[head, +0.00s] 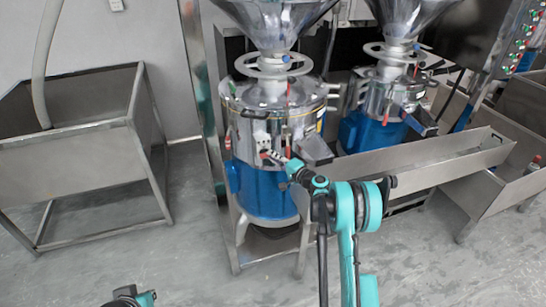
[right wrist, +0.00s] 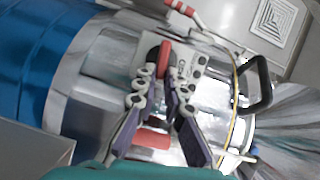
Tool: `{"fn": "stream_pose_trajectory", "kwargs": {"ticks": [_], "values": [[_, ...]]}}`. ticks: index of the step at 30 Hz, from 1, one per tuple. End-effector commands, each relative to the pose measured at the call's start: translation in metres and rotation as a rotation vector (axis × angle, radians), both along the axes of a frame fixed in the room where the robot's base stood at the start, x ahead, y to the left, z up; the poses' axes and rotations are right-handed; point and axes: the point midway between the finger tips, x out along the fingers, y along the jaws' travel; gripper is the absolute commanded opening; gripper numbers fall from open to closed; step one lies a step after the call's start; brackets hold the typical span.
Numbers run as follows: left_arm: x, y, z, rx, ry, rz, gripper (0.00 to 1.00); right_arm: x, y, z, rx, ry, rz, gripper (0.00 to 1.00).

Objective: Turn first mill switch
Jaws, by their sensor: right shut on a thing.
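The first mill (head: 262,190) is a steel and blue machine under a metal hopper. Its switch box (head: 262,138) is a small pale panel on the steel body; the panel also shows in the right wrist view (right wrist: 198,72). A red switch lever (right wrist: 163,60) stands at the panel, between my right fingertips. My right gripper (head: 270,156) reaches the front of the mill, and its fingers (right wrist: 164,78) are closed on the lever. The fingers partly hide the panel. My left gripper (head: 130,298) shows only in part at the bottom left edge, away from the mill.
A second mill (head: 375,125) stands behind to the right. A long steel trough (head: 425,160) runs right from the mills. A steel bin on legs (head: 70,165) stands at left. A control cabinet (head: 490,40) is at upper right. The grey floor (head: 190,250) is clear at lower left.

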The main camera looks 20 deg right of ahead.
Motion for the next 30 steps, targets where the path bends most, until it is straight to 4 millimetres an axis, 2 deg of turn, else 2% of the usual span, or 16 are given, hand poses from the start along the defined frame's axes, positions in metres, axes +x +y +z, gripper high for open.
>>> {"fn": "stream_pose_trajectory", "kwargs": {"ticks": [9,26,27,29,30], "values": [[0.0,0.0,-0.0001,0.0,0.0,0.0,0.0,-0.0001,-0.0006,-0.0042,0.133,0.004,-0.001,0.0],[0.0,0.0,-0.0001,0.0,0.0,0.0,0.0,-0.0001,-0.0002,-0.0051,0.164,0.007,0.0,0.0],[0.0,0.0,-0.0001,0.0,0.0,0.0,0.0,-0.0001,-0.0002,-0.0051,0.164,0.007,0.0,0.13],[0.0,0.0,-0.0001,0.0,0.0,0.0,0.0,-0.0001,-0.0002,-0.0051,0.164,0.007,0.0,0.28],[0.0,0.0,-0.0001,0.0,0.0,0.0,0.0,-0.0001,-0.0002,-0.005,0.164,0.007,0.0,0.31]]}}
